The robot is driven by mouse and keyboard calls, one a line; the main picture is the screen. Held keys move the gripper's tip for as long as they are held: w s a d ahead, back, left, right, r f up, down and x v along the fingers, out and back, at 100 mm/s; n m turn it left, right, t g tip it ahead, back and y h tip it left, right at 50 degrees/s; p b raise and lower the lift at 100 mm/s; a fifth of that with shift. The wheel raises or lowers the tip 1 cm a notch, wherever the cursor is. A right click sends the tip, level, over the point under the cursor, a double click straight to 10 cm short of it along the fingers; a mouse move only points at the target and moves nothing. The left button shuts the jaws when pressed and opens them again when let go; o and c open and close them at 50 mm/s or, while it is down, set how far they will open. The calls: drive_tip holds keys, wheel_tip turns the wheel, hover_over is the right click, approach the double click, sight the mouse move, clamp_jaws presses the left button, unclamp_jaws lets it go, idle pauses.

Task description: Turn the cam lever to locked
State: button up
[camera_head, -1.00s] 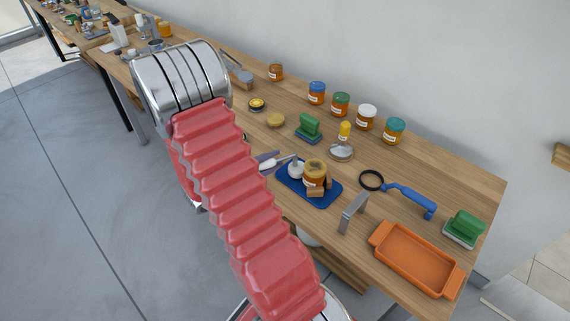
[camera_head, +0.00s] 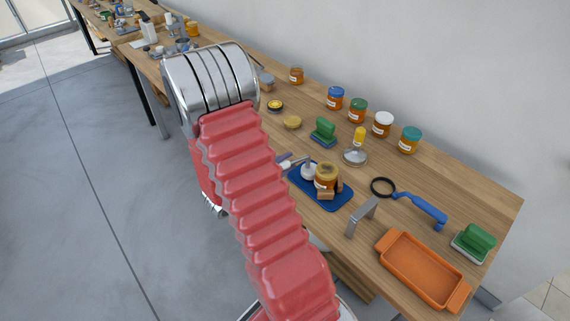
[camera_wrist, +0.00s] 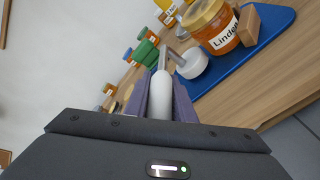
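The cam lever has a pale handle (camera_wrist: 160,95), a grey metal rod and a round white hub (camera_wrist: 193,63). The hub (camera_head: 309,172) stands on the blue base plate (camera_head: 335,203), beside an amber jar with a gold lid (camera_head: 326,177). The jar is labelled "Linden" in the wrist view (camera_wrist: 213,25). Wooden blocks (camera_wrist: 248,25) sit against the jar. My gripper (camera_wrist: 160,80) has its purple-grey fingers on both sides of the handle, apparently closed on it. In the head view my arm hides most of the gripper.
The floor at left is clear.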

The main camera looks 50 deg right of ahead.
drive_tip(key=o, duration=0.4)
drive_tip(key=shift+s, duration=0.15)
drive_tip(key=shift+o, duration=0.2)
drive_tip(key=v, duration=1.3)
drive_tip(key=shift+a, duration=0.35)
